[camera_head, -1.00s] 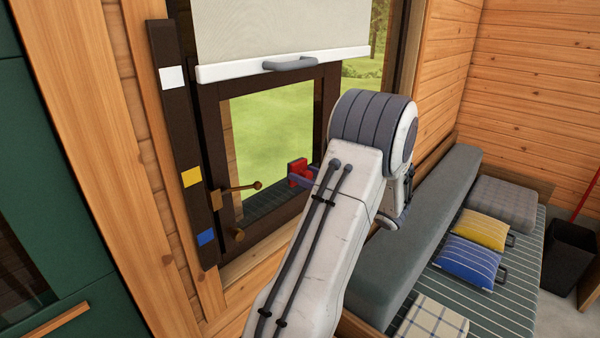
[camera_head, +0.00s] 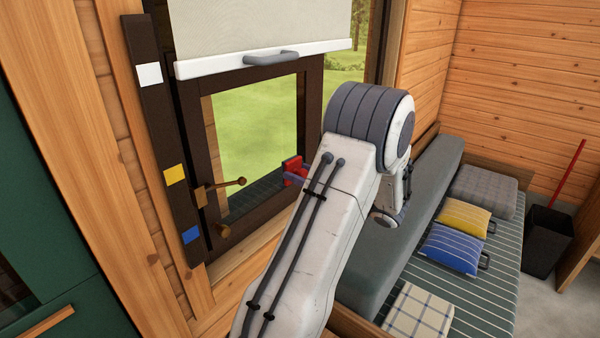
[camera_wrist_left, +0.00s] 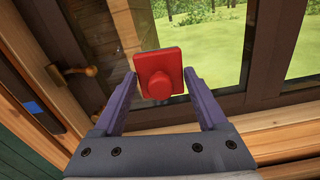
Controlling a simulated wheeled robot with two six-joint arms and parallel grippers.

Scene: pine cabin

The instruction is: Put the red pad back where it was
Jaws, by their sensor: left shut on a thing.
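The red pad (camera_head: 293,166) is a square plate with a round knob. It is held in front of the lower right part of the window, and also shows in the left wrist view (camera_wrist_left: 158,64). My left gripper (camera_wrist_left: 160,84) is shut on the pad, a purple-grey finger on each side of its knob. In the head view my white arm hides most of this gripper. A dark upright strip (camera_head: 158,120) left of the window bears a white patch (camera_head: 149,75), a yellow patch (camera_head: 174,174) and a blue patch (camera_head: 192,235). My right gripper is not in view.
The window frame (camera_head: 253,79) has a brass handle (camera_head: 220,187) projecting near the strip. A pale blind (camera_head: 260,30) with a grey pull hangs above. A cushioned bench (camera_head: 505,262) and a black bin (camera_head: 548,240) stand at the right.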

